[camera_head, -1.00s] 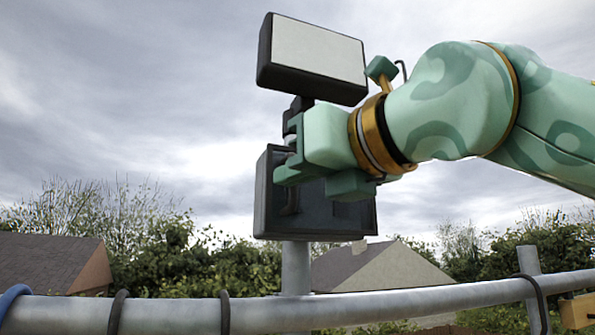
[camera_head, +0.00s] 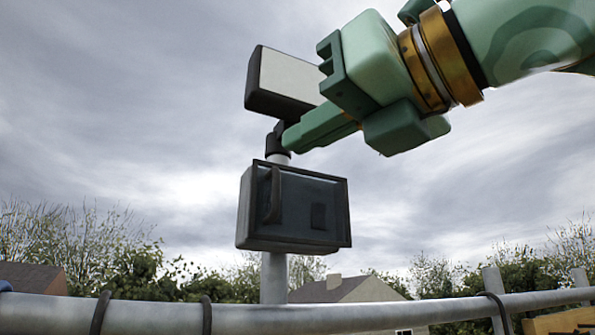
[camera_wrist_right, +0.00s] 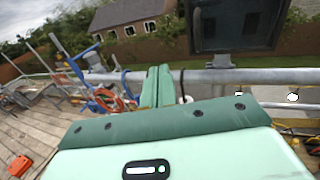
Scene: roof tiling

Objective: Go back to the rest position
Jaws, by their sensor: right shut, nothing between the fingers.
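My right gripper (camera_head: 292,138) comes in from the upper right in the head view. Its fingers are together and empty. They overlap the pole just above a dark box (camera_head: 300,208) with a handle on its front; I cannot tell whether they touch anything. In the right wrist view the shut fingers (camera_wrist_right: 157,88) point toward the grey rail, with the dark box (camera_wrist_right: 237,25) at the upper right. My left gripper is not in view.
A lamp with a pale panel (camera_head: 290,75) tops the grey pole (camera_head: 274,278). A grey rail (camera_head: 250,318) crosses the bottom of the head view. The right wrist view shows a plank deck (camera_wrist_right: 50,130), an orange object (camera_wrist_right: 19,168) and blue-and-orange gear (camera_wrist_right: 105,100).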

